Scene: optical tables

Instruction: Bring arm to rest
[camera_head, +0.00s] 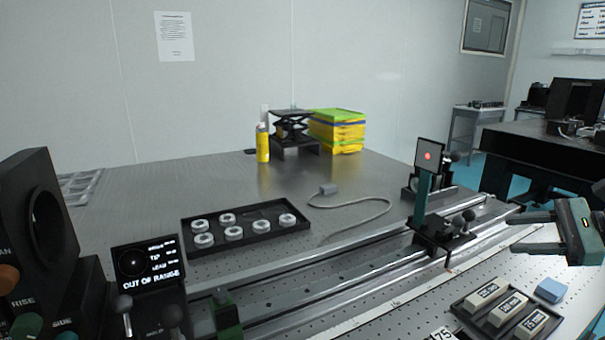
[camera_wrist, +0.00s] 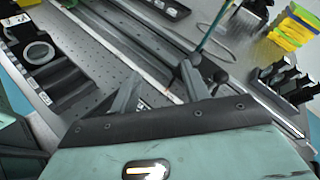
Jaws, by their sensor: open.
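My gripper (camera_head: 514,232) is at the right of the head view, above the near right part of the optical table (camera_head: 330,182). Its two fingers point left and are apart, with nothing between them. In the wrist view my gripper (camera_wrist: 160,86) also shows spread, empty fingers, with the rail and table surface beyond them. The upright green post with a square screen (camera_head: 429,155) and a red spot stands on the rail, left of my gripper and apart from it in the head view.
A black tray with labelled blocks (camera_head: 506,311) and a blue block (camera_head: 549,290) lie below my gripper. A tray of several rings (camera_head: 245,228) is at the left, beside a display reading "OUT OF RANGE" (camera_head: 148,263). A yellow bottle (camera_head: 262,143) stands at the back.

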